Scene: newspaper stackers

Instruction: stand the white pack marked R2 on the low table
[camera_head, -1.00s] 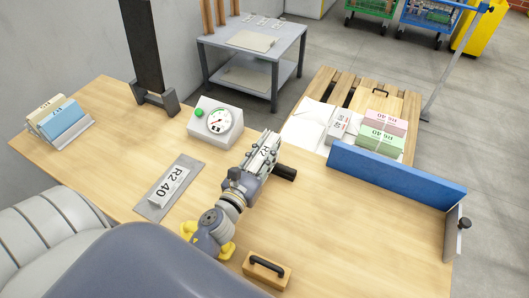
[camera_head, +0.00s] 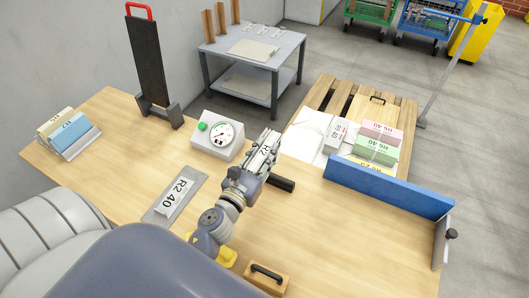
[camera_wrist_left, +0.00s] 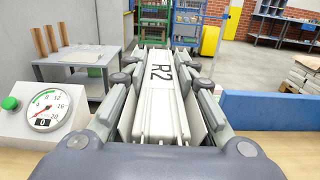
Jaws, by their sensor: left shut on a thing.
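The white pack marked R2 (camera_head: 263,154) is in my left gripper (camera_head: 260,155), which is shut on it above the wooden bench. In the left wrist view the pack (camera_wrist_left: 160,95) lies between the fingers with its R2 label facing the camera. A low slatted wooden platform (camera_head: 395,105), which may be the low table, stands beyond the bench on the right. It bears white sheets (camera_head: 305,133), a small white pack (camera_head: 336,134), and pink (camera_head: 381,132) and green (camera_head: 375,150) packs. A grey table (camera_head: 285,45) with a lower shelf stands farther back. My right gripper is not in view.
A blue wall (camera_head: 390,190) edges the bench's right side. A dial scale (camera_head: 218,135), a black upright stand (camera_head: 149,65) and a card marked R2 40 (camera_head: 175,198) are on the bench. A handled wooden block (camera_head: 266,278) lies near its front.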

